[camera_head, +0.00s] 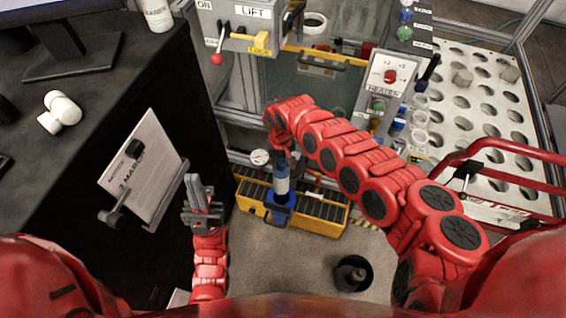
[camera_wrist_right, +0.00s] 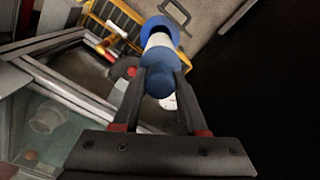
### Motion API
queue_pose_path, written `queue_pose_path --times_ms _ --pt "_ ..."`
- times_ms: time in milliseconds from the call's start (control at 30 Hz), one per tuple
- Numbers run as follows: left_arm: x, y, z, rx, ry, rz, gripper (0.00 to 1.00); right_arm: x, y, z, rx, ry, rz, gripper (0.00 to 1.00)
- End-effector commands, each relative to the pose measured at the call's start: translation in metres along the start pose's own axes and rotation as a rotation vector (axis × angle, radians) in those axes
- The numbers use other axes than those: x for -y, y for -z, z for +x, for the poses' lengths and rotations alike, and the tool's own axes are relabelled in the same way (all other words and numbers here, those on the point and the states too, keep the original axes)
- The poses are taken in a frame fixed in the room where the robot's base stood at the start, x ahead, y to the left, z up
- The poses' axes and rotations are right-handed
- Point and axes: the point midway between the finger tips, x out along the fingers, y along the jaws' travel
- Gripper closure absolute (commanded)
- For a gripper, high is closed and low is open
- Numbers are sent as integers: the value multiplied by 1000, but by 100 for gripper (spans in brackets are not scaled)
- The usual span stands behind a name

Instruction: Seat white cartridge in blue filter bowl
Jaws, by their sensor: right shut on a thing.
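The white cartridge (camera_wrist_right: 158,42) has a dark blue end cap and is held between the fingers of my right gripper (camera_wrist_right: 158,85). In the head view, the cartridge (camera_head: 282,183) hangs about upright under my right gripper (camera_head: 283,152). The blue filter bowl (camera_head: 281,212) is directly below it; its rim (camera_wrist_right: 163,22) surrounds the far end of the cartridge in the wrist view. How deep the cartridge sits in the bowl is hidden. My left gripper (camera_head: 203,200) points up, empty, left of the bowl; its finger gap is unclear.
A gauge (camera_head: 260,157) is just left of the cartridge. A black desk (camera_head: 165,75) with a sign panel (camera_head: 145,165) bounds the left; a perforated rack (camera_head: 487,95) stands right. A dark bucket (camera_head: 353,273) is on the floor.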

Motion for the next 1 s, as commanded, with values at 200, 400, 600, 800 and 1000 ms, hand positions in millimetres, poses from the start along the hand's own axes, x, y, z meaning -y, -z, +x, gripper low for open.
queue_pose_path --times_ms 200,400,600,800,1000 --pt "0 -2 -9 0 0 0 100 0 2 1 16 4 -4 100" --pt "-1 -4 -21 0 0 0 100 0 1 19 19 4 -4 100" --pt "-2 -6 -38 0 0 0 100 0 0 41 19 4 -4 100" --pt "-2 -8 -48 0 0 0 100 0 0 55 19 4 -5 100" --pt "-2 -8 -49 0 0 0 100 0 0 58 19 3 -4 100"
